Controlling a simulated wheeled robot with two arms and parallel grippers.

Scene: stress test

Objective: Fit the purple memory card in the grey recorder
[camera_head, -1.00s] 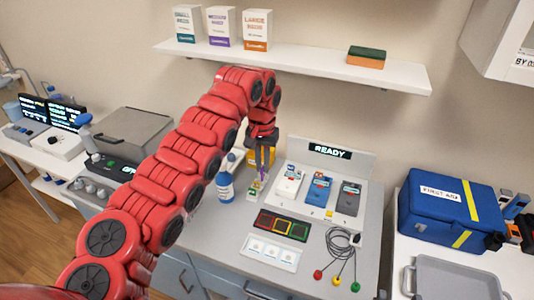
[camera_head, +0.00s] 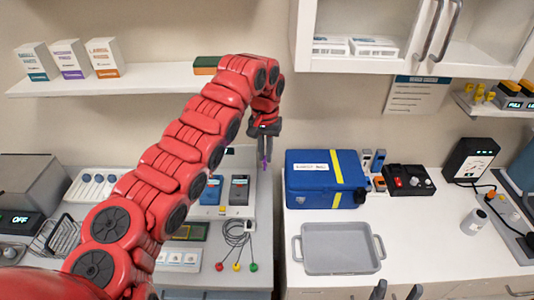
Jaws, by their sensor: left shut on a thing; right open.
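The grey recorder (camera_head: 239,191) lies at the right end of the row of devices on the grey workstation, right of a blue one (camera_head: 212,188). My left gripper (camera_head: 264,153) is shut on the small purple memory card (camera_head: 264,165), which points down. It holds the card up and to the right of the grey recorder in the picture, near the gap between the two counters. The recorder's slot is too small to make out. My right gripper (camera_head: 397,291) shows only as dark fingertips at the bottom edge, apart and empty.
My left arm hides part of the workstation. Coiled leads (camera_head: 237,240) lie in front of the devices. Right of the gap stand a blue first aid box (camera_head: 325,180) and an empty grey tray (camera_head: 340,250). A shelf (camera_head: 150,78) runs above the workstation.

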